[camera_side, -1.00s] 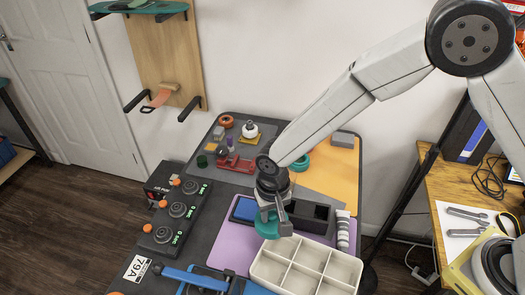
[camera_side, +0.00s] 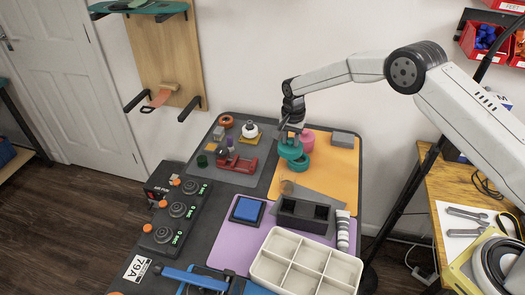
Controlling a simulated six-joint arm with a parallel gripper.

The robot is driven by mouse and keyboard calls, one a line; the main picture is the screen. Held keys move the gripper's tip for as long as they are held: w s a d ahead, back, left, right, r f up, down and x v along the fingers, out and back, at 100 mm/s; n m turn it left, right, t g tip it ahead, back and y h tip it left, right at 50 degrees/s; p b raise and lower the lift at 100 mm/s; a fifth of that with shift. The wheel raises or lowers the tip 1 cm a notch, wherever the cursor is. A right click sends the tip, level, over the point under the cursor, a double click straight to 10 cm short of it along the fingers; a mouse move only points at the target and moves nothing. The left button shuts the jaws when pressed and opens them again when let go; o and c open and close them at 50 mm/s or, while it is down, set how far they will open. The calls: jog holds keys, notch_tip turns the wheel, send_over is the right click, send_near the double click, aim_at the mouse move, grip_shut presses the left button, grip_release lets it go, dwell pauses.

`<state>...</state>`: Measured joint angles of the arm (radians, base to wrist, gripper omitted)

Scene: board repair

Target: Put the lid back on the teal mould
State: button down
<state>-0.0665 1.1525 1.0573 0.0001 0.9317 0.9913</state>
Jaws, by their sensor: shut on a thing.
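My gripper (camera_side: 289,137) is at the back of the table, over the orange mat, pointing down. It is shut on the round teal lid (camera_side: 290,151). The teal mould (camera_side: 300,164) stands on the orange mat just below and slightly right of the lid in the picture. The lid hides part of the mould's top. I cannot tell whether lid and mould touch.
A pink round piece (camera_side: 307,140) stands close behind the mould. A grey block (camera_side: 343,138) lies at the back right of the orange mat (camera_side: 338,170). A clear round piece (camera_side: 287,187), a black box (camera_side: 303,215) and a white divided tray (camera_side: 300,265) are nearer the front.

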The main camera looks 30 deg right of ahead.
aim_at(300, 145)
jog(key=w+d+m, duration=0.1)
jog(key=w+d, duration=0.1)
jog(key=d, duration=0.3)
jog(key=shift+d+f+m, duration=0.15)
jog(key=shift+d+m, duration=0.15)
jog(key=shift+d, duration=0.05)
jog(key=shift+f, duration=0.1)
jog(key=shift+f, duration=3.1)
jog(key=shift+f, duration=0.15)
grip_release()
dwell(0.6)
jog(key=shift+r, duration=0.2)
